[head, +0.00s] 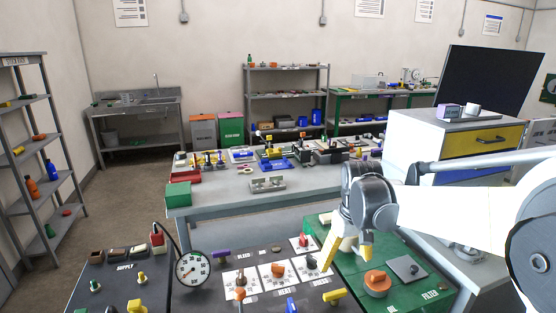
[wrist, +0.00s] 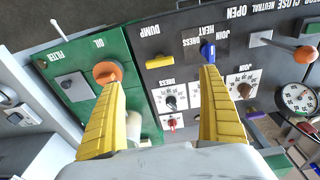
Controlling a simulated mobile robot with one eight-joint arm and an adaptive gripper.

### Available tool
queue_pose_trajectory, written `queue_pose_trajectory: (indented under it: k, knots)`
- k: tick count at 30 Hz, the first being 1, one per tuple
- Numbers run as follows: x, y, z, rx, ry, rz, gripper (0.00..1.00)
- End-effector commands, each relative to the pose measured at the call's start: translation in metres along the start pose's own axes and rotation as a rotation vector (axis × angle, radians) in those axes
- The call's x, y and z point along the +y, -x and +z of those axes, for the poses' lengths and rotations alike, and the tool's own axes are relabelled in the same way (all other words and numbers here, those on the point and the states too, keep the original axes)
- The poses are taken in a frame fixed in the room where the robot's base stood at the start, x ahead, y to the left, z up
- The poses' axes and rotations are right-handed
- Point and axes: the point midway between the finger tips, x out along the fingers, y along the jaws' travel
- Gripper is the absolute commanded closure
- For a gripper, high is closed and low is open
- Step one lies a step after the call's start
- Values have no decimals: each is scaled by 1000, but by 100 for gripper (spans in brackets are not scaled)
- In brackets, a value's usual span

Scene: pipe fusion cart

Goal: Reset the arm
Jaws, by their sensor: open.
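My gripper (head: 347,256) hangs over the right part of the cart's control panel, with yellow fingers pointing down. In the wrist view my gripper (wrist: 160,78) is open, its fingers wide apart with nothing held between them. The left fingertip lies in line with the orange knob (wrist: 107,72) on the green OIL/FILTER panel (wrist: 86,108). The right fingertip lies in line with the blue lever (wrist: 208,50) on the dark panel. I cannot tell from these views how far the tips are above them. My white and grey arm reaches in from the right in the head view.
The dark panel holds a pressure gauge (head: 193,269), a yellow handle (head: 335,296), a purple handle (head: 222,254) and several dials. A grey workbench (head: 220,190) with tools stands behind it. A white cabinet with a yellow drawer (head: 478,147) stands at the right. Open floor lies left.

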Motion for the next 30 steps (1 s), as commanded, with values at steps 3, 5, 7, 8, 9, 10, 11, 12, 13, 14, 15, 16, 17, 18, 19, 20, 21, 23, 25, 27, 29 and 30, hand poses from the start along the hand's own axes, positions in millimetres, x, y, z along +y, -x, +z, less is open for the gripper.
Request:
queue_pose_trajectory:
  k: [3, 5, 7, 8, 9, 10, 11, 12, 13, 14, 15, 16, 17, 18, 19, 20, 21, 23, 25, 27, 29, 30]
  knots:
    - [-9, 34, 37, 84, -38, 18, 11]
    - [-13, 47, 55, 129, -59, 27, 11]
    - [-18, 59, 77, 181, -82, 35, 11]
    - [-21, 64, 86, 203, -92, 38, 11]
    - [-24, 68, 99, 233, -105, 42, 11]
    - [-26, 71, 108, 257, -116, 45, 11]
    - [-28, 73, 118, 279, -125, 47, 11]
    - [-31, 74, 130, 309, -138, 50, 11]
    - [-34, 75, 140, 331, -148, 52, 11]
    - [-36, 75, 148, 353, -157, 54, 11]
    - [-38, 75, 159, 380, -169, 56, 11]
    - [-40, 74, 166, 399, -178, 56, 11]
    - [-42, 73, 173, 417, -185, 57, 11]
    - [-44, 71, 181, 439, -194, 58, 11]
    - [-45, 69, 186, 453, -201, 58, 11]
    - [-46, 68, 190, 467, -206, 59, 11]
    - [-47, 66, 195, 481, -212, 59, 11]
    - [-48, 64, 200, 498, -219, 59, 11]
    - [-49, 62, 204, 509, -224, 59, 11]
    - [-49, 61, 205, 514, -227, 59, 11]
    - [-49, 62, 205, 515, -227, 59, 11]
    - [-49, 62, 204, 515, -227, 59, 11]
